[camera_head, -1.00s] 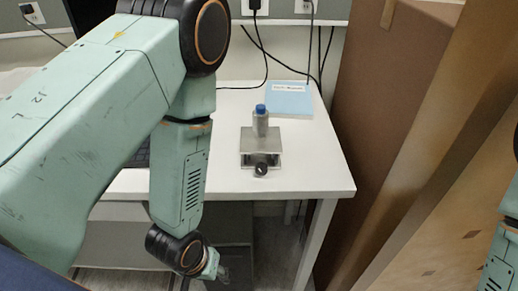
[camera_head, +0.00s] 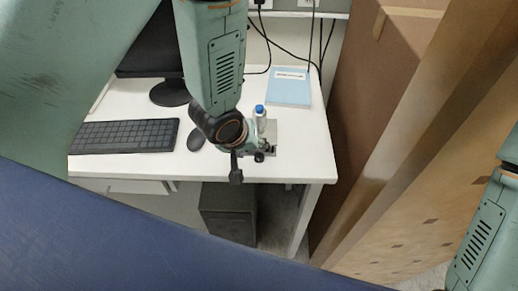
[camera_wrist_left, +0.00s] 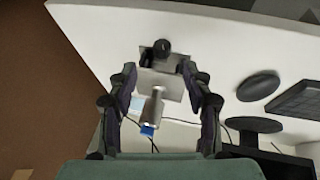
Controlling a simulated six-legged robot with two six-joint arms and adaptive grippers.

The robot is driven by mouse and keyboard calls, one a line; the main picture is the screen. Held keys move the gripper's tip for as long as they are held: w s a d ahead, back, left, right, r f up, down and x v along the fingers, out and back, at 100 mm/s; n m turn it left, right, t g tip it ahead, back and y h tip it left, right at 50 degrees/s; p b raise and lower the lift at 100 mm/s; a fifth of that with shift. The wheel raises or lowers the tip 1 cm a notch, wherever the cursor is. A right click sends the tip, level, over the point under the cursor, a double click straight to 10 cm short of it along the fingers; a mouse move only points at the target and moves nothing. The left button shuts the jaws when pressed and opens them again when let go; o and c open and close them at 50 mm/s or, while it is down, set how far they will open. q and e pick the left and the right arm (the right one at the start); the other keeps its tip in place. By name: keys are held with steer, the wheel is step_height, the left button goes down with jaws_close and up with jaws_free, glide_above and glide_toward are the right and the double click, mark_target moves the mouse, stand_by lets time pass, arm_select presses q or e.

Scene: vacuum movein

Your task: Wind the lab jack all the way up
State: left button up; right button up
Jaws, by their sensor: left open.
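The lab jack (camera_head: 271,136) stands near the front right of the white desk. My left arm partly hides it in the head view. A grey bottle (camera_head: 261,117) with a blue cap stands on its top plate. In the left wrist view the jack (camera_wrist_left: 172,83) lies between my fingers' directions, its black knob (camera_wrist_left: 161,47) beyond the tips and the bottle (camera_wrist_left: 151,106) nearer. My left gripper (camera_head: 249,163) is open and empty at the jack's front; it also shows in the left wrist view (camera_wrist_left: 158,72). I cannot tell whether a finger touches. My right gripper is out of view.
A blue booklet (camera_head: 289,87) lies behind the jack. A mouse (camera_head: 196,139), keyboard (camera_head: 125,136) and monitor (camera_head: 150,55) are to the left. A tall brown box (camera_head: 385,110) stands right of the desk. Cables hang behind.

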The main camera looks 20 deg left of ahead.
mark_target(257, 157)
arm_select(q)
steer(key=x, duration=0.6)
steer(key=shift+w+a+f, duration=0.1)
steer(key=shift+w+f, duration=0.1)
steer(key=shift+f, duration=0.15)
steer(key=shift+w+f, duration=0.2)
steer(key=shift+f, duration=0.35)
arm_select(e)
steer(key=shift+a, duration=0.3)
arm_select(q)
steer(key=shift+a, duration=0.1)
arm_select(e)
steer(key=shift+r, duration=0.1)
